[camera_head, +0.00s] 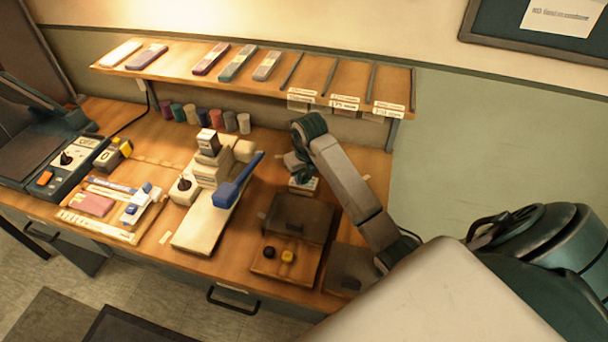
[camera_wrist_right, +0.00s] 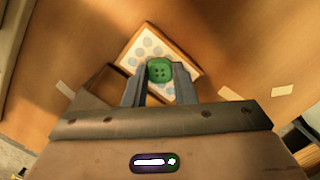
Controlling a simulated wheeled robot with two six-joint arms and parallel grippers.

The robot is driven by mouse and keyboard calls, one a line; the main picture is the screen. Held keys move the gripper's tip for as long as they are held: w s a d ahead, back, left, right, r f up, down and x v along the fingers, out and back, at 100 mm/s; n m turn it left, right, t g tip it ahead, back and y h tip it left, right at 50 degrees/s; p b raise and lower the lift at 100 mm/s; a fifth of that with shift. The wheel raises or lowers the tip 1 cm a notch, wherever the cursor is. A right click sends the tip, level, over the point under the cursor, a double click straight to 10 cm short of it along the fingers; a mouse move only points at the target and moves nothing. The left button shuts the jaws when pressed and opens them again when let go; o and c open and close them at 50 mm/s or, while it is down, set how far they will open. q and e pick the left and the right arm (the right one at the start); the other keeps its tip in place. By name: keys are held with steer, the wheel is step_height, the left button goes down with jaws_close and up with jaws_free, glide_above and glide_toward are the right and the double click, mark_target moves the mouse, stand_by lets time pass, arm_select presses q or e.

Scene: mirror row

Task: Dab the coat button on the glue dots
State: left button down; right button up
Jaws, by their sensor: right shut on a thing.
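The coat button (camera_wrist_right: 160,71) is green with small holes and sits between the fingertips of my right gripper in the right wrist view. My right gripper (camera_wrist_right: 159,82) is shut on it. In the head view the same gripper (camera_head: 298,170) hangs over the back of the bench and hides the button. The glue dots are pale blue spots on a white card (camera_wrist_right: 183,62) with a wooden edge, set askew under the button. A small part of the card (camera_head: 303,184) shows below the gripper. I cannot tell whether the button touches it. My left gripper is not in view.
A dark-lidded wooden box (camera_head: 297,222) stands in front of the card. A cream press with a blue lever (camera_head: 236,184) stands to the left. A shelf (camera_head: 240,78) runs above the bench's back. Several coloured spools (camera_head: 204,117) stand beneath it.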

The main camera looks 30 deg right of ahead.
mark_target(304, 178)
stand_by(0.4)
steer(key=shift+r+p, duration=2.6)
steer(key=shift+r, duration=0.9)
